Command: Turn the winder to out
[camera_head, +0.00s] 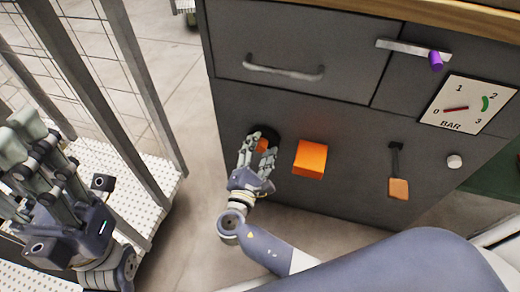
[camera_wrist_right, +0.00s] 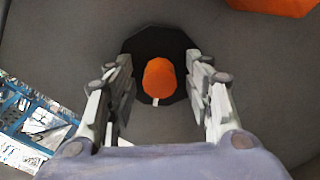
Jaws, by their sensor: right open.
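The knob I take to be the winder is an orange knob (camera_head: 262,145) on a black round disc on the grey cabinet front. In the right wrist view the orange knob (camera_wrist_right: 159,78) sits in the middle of the black disc (camera_wrist_right: 178,45), with a small white mark at its lower edge. No lettering shows around it. My right gripper (camera_head: 257,150) is open, with its fingers (camera_wrist_right: 160,85) on either side of the knob and a gap on both sides. My left gripper (camera_head: 38,130) is at the far left, away from the cabinet, and looks open and empty.
An orange block (camera_head: 310,159) sticks out right of the knob. Further right are a hanging orange-tipped lever (camera_head: 398,188), a white button (camera_head: 454,161) and a BAR gauge (camera_head: 467,105). Above are a drawer handle (camera_head: 284,70) and a purple-knobbed lever (camera_head: 436,61). Mesh fencing (camera_head: 90,90) stands left.

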